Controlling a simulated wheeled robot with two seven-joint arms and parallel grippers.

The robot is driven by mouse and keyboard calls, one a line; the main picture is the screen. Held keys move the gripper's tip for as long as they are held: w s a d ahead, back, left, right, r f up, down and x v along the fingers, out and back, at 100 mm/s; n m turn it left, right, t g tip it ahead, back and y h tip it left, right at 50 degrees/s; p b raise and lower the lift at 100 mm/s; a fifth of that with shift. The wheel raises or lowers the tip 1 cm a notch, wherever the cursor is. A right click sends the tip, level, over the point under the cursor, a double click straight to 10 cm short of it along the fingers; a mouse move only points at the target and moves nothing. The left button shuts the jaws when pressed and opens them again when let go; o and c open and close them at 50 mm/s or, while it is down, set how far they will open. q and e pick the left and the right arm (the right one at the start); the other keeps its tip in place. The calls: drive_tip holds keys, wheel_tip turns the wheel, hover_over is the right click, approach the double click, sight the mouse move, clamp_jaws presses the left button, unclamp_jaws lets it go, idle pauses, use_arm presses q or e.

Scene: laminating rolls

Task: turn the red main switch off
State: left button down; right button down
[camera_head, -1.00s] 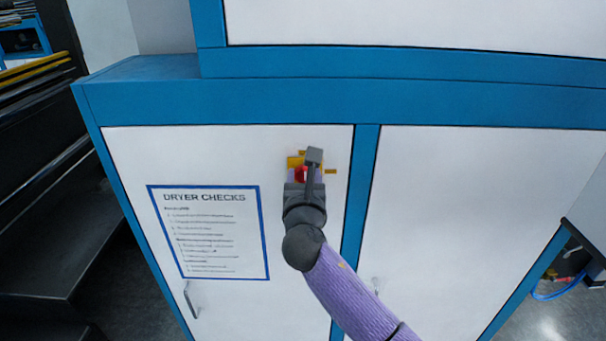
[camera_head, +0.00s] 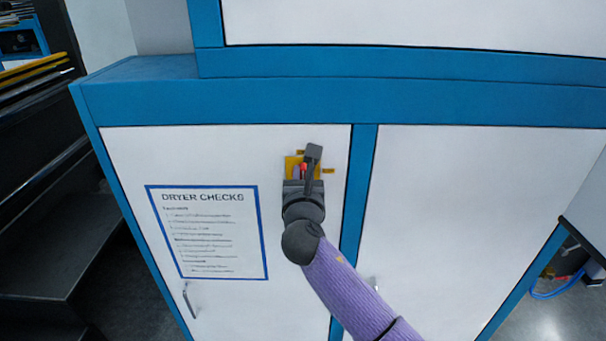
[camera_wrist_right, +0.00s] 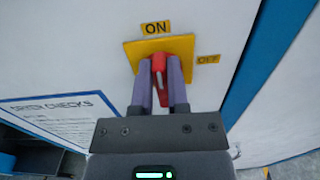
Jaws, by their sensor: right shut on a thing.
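The red main switch (camera_wrist_right: 158,66) sits on a yellow plate (camera_wrist_right: 135,50) on the white cabinet door. In the right wrist view its handle points up toward the ON label (camera_wrist_right: 156,28), with a slight tilt. The OFF label (camera_wrist_right: 208,60) is to the right of the plate. My right gripper (camera_wrist_right: 160,80) has its two purple fingers on either side of the red handle and is shut on it. In the head view the right gripper (camera_head: 303,172) covers most of the switch, and only a sliver of red shows. My left gripper is not in view.
A DRYER CHECKS sheet (camera_head: 208,232) is on the same door, left of the switch. A door handle (camera_head: 190,300) is below it. A blue frame post (camera_head: 361,180) stands right of the switch. The door face around the plate is clear.

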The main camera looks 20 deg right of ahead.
drive_tip(key=m+b, duration=0.1)
drive_tip(key=m, duration=0.5)
drive_tip(key=d+f+m+b, duration=0.1)
drive_tip(key=m, duration=0.4)
drive_tip(key=f+m+b, duration=0.1)
drive_tip(key=m, duration=0.5)
drive_tip(key=shift+s+d+m, duration=0.25)
drive_tip(key=shift+d+m, duration=0.05)
drive_tip(key=shift+d, duration=0.1)
idle(0.5)
drive_tip(key=c, duration=0.6)
unclamp_jaws()
drive_tip(key=b+v, duration=0.1)
drive_tip(key=v, duration=0.9)
